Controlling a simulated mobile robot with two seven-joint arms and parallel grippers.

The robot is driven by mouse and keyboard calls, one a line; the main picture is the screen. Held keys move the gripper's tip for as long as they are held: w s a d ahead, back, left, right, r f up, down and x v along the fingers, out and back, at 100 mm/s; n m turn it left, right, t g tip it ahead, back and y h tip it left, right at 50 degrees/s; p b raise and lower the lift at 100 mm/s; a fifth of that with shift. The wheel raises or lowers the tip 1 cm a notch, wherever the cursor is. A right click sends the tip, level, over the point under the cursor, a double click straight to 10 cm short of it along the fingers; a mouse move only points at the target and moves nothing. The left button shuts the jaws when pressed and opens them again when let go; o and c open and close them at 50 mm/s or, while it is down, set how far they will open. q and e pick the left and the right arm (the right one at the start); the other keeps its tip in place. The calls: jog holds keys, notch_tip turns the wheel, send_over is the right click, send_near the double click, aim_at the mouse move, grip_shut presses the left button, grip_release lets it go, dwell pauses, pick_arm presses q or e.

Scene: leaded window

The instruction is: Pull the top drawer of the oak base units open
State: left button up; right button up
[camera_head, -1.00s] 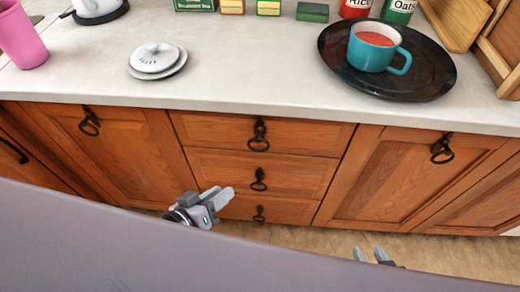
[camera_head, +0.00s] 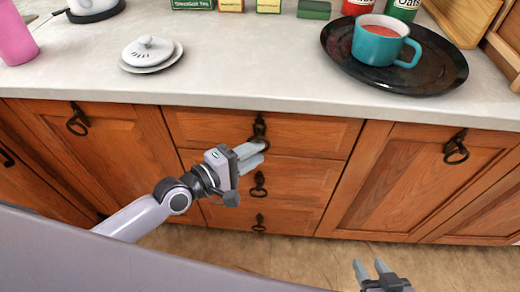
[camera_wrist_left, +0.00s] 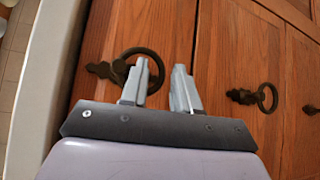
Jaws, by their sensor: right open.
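The top drawer (camera_head: 310,133) of the oak base units sits flush under the worktop, shut. Its dark ring pull (camera_head: 259,128) hangs at the middle of its front. My left gripper (camera_head: 255,154) is at this pull, its fingertips just at the ring's lower part. In the left wrist view the fingers are apart, and one finger overlaps the ring (camera_wrist_left: 126,70); whether it passes through the ring or only in front, I cannot tell. The other finger is beside the ring. My right gripper (camera_head: 370,268) is open and empty, low over the floor at the right.
Two lower drawers with ring pulls (camera_head: 259,184) are below, with cupboard doors (camera_head: 395,180) on both sides. The pale worktop (camera_head: 230,85) carries a black tray (camera_head: 440,75) with a teal mug (camera_head: 378,42), and a white lidded dish (camera_head: 150,52).

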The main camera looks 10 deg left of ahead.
pick_arm(q)
jog(key=shift+x, duration=1.2)
grip_shut()
jog(key=shift+s+f, duration=0.1)
